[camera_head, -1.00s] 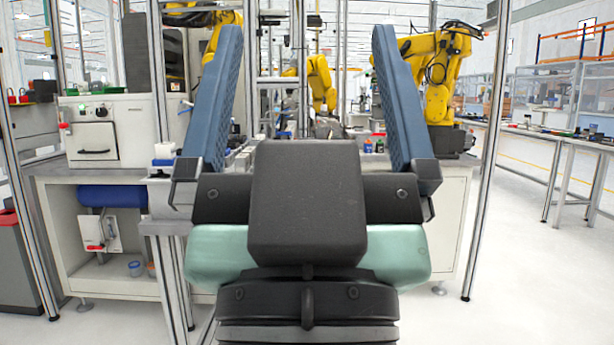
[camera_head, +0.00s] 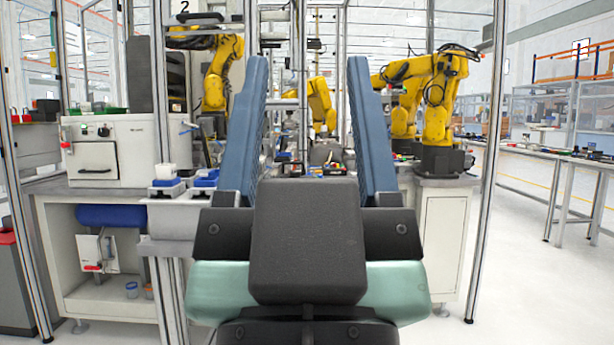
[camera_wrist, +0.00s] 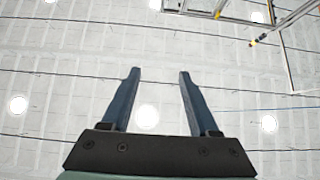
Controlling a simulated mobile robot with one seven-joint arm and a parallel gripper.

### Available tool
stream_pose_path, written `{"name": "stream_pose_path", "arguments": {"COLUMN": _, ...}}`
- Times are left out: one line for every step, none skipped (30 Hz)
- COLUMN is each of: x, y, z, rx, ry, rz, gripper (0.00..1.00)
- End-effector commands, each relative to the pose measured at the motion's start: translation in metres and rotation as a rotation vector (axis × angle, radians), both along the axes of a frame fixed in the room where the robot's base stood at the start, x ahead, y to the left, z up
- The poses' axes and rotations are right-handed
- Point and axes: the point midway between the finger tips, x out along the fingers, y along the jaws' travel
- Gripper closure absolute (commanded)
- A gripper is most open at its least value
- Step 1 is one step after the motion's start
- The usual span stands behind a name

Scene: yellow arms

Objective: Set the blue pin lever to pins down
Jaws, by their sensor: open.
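My gripper (camera_head: 305,65) is in the middle of the head view, its two long blue fingers apart and pointing up. Nothing is between them. In the wrist view the open fingers (camera_wrist: 159,74) point toward the white ceiling, clear of any object. I cannot make out the blue pin lever in either view; the gripper covers part of the bench. Small blue and white fixtures (camera_head: 168,187) stand on the bench to the left of the gripper, but I cannot tell whether a lever is among them.
A white cabinet machine (camera_head: 95,150) stands at the left, with a blue cylinder (camera_head: 108,215) under the bench. Yellow robot arms (camera_head: 440,100) stand behind the bench. Metal frame posts (camera_head: 485,160) rise on both sides. Clear floor (camera_head: 520,260) lies at the right.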

Motion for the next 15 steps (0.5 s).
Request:
{"name": "stream_pose_path", "arguments": {"x": 0.000, "y": 0.000, "z": 0.013, "rx": 0.000, "ry": 0.000, "rz": 0.000, "gripper": 0.50}}
{"name": "stream_pose_path", "arguments": {"x": 0.000, "y": 0.000, "z": 0.018, "rx": 0.000, "ry": 0.000, "rz": 0.000, "gripper": 0.55}}
{"name": "stream_pose_path", "arguments": {"x": 0.000, "y": 0.000, "z": 0.027, "rx": 0.000, "ry": 0.000, "rz": 0.000, "gripper": 0.62}}
{"name": "stream_pose_path", "arguments": {"x": 0.000, "y": 0.000, "z": 0.034, "rx": 0.000, "ry": 0.000, "rz": 0.000, "gripper": 0.68}}
{"name": "stream_pose_path", "arguments": {"x": 0.000, "y": 0.000, "z": 0.042, "rx": 0.000, "ry": 0.000, "rz": 0.000, "gripper": 0.73}}
{"name": "stream_pose_path", "arguments": {"x": 0.000, "y": 0.000, "z": 0.054, "rx": 0.000, "ry": 0.000, "rz": 0.000, "gripper": 0.80}}
{"name": "stream_pose_path", "arguments": {"x": 0.000, "y": 0.000, "z": 0.063, "rx": 0.000, "ry": 0.000, "rz": 0.000, "gripper": 0.86}}
{"name": "stream_pose_path", "arguments": {"x": 0.000, "y": 0.000, "z": 0.073, "rx": 0.000, "ry": 0.000, "rz": 0.000, "gripper": 0.91}}
{"name": "stream_pose_path", "arguments": {"x": 0.000, "y": 0.000, "z": 0.086, "rx": 0.000, "ry": 0.000, "rz": 0.000, "gripper": 0.98}}
{"name": "stream_pose_path", "arguments": {"x": 0.000, "y": 0.000, "z": 0.097, "rx": -0.001, "ry": 0.000, "rz": 0.001, "gripper": 1.00}}
{"name": "stream_pose_path", "arguments": {"x": 0.000, "y": 0.000, "z": 0.107, "rx": -0.001, "ry": -0.001, "rz": 0.001, "gripper": 1.00}}
{"name": "stream_pose_path", "arguments": {"x": 0.000, "y": 0.000, "z": 0.121, "rx": -0.001, "ry": -0.001, "rz": 0.001, "gripper": 1.00}}
{"name": "stream_pose_path", "arguments": {"x": 0.000, "y": 0.000, "z": 0.132, "rx": -0.001, "ry": -0.001, "rz": 0.001, "gripper": 1.00}}
{"name": "stream_pose_path", "arguments": {"x": 0.000, "y": 0.000, "z": 0.142, "rx": 0.000, "ry": -0.001, "rz": 0.001, "gripper": 1.00}}
{"name": "stream_pose_path", "arguments": {"x": 0.000, "y": 0.000, "z": 0.155, "rx": 0.000, "ry": -0.001, "rz": 0.001, "gripper": 1.00}}
